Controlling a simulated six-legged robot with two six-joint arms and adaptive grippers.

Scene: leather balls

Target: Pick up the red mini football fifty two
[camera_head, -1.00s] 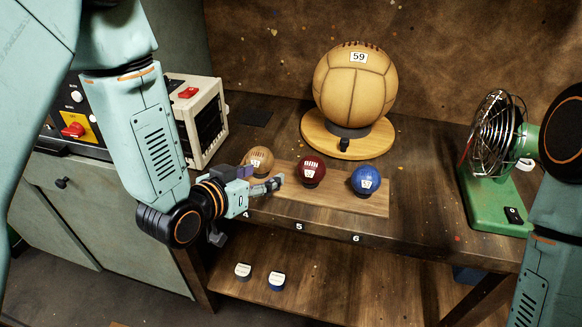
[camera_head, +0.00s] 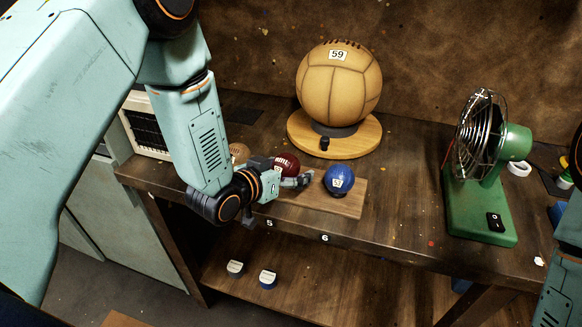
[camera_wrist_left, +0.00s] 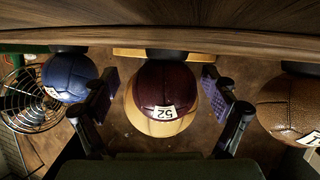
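The dark red mini football (camera_head: 287,163) with a white label sits on the wooden board, partly hidden behind my left gripper (camera_head: 294,180). In the left wrist view the red ball (camera_wrist_left: 165,88) shows its label "52", upside down. There my left gripper (camera_wrist_left: 160,80) is open, one finger on each side of the ball with a gap on both sides. The ball is centred between the fingers. My right gripper is out of view.
A blue ball (camera_head: 339,179) stands close right of the red one, and a brown ball (camera_head: 239,152) left, partly hidden. Behind is a large ball marked 59 (camera_head: 338,85) on a round base (camera_head: 372,138). A green fan (camera_head: 487,200) stands at right.

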